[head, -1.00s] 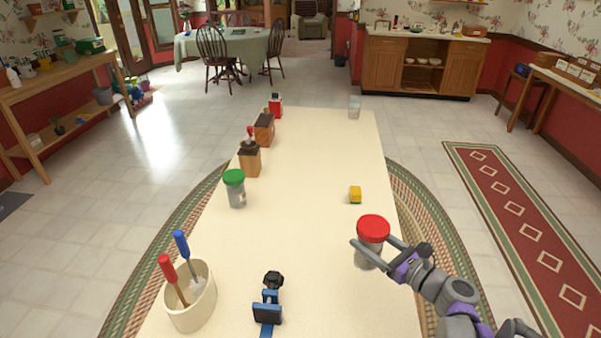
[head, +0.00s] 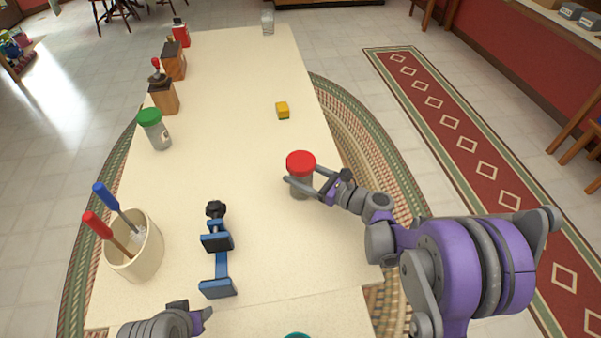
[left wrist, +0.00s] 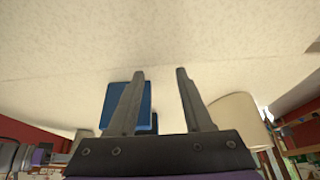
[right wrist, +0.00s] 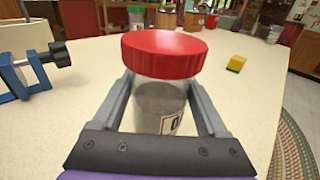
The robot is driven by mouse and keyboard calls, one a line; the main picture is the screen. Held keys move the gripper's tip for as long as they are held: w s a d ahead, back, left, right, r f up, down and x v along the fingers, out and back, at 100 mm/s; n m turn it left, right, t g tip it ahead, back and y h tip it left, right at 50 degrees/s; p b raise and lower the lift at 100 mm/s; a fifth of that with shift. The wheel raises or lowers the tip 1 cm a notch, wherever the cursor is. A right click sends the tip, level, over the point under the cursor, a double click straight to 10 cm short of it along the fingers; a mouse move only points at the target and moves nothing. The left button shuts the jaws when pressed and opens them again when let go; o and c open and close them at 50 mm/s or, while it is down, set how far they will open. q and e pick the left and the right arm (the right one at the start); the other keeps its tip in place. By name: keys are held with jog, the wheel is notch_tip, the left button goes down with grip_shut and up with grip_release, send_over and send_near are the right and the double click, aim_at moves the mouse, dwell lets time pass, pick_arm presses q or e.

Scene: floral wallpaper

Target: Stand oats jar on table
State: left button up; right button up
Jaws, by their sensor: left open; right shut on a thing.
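The jar with a red lid (head: 301,162) and clear grey body stands upright at the table's right side. In the right wrist view its label (right wrist: 174,122) is partly visible, starting with what looks like an "O". My right gripper (head: 301,184) is shut around its body, one finger on each side, below the lid. Whether its base touches the table (head: 225,130) is hard to tell. My left gripper (left wrist: 160,95) is open and empty; in the head view only part of the left arm shows at the bottom edge.
A blue clamp (head: 219,262) and a cream crock (head: 135,250) with two tools stand near the left arm. A green-lidded jar (head: 155,130), wooden boxes (head: 165,97) and a red container (head: 181,34) line the left edge. A yellow block (head: 282,110) lies beyond the red-lidded jar. The table's middle is clear.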

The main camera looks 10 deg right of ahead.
jog(key=o, duration=1.4)
jog(key=shift+f, duration=0.1)
jog(key=shift+s+d+r, duration=0.2)
jog(key=shift+s+d, duration=0.05)
jog(key=shift+d, duration=0.05)
jog(key=v, duration=1.1)
jog(key=shift+s, duration=0.15)
